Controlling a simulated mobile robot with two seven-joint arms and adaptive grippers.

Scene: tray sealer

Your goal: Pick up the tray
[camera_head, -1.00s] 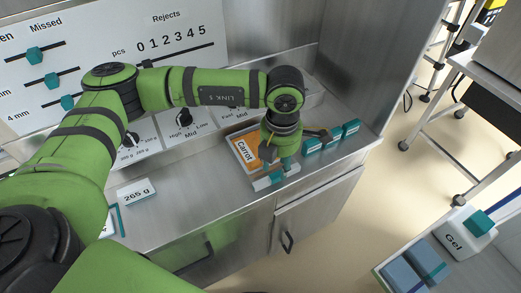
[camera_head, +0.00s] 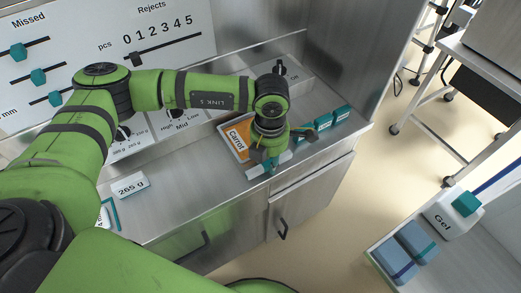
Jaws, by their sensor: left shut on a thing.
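The tray (camera_head: 229,144) has a pale rim and an orange inside with a "Carrot" label. A white bar with teal ends (camera_head: 257,172) shows at the fingertips, near the counter's front edge. My right gripper is out of view.
Several teal-and-white blocks (camera_head: 324,122) stand on the counter right of the gripper. A "265 g" sign (camera_head: 130,186) stands on the left. The slider panel (camera_head: 170,30) rises behind. A trolley with a "Gel" box (camera_head: 447,220) is at lower right.

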